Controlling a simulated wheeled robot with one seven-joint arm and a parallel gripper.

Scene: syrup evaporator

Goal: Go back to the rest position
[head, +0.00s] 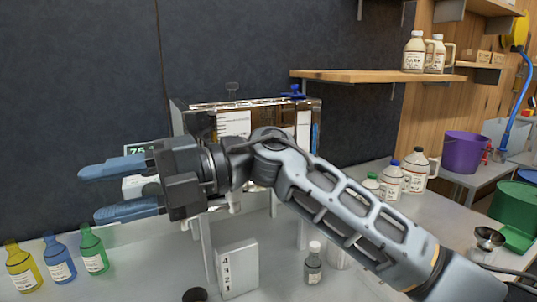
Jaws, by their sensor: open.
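My gripper (120,187) is in the head view at left of centre, pointing left with its two blue-grey fingers apart and nothing between them. My arm reaches in from the lower right and crosses in front of the evaporator (222,122), a metal box on legs. The arm and gripper hide much of its front and lower part. A digital readout (140,150) shows partly behind the gripper.
Yellow (21,271), blue (58,262) and green (93,252) bottles stand at lower left. A white numbered block (237,272) and a dark bottle (313,265) stand in front. Several jugs (391,179) and a purple bucket (463,152) are at right. A wooden shelf (370,76) hangs above.

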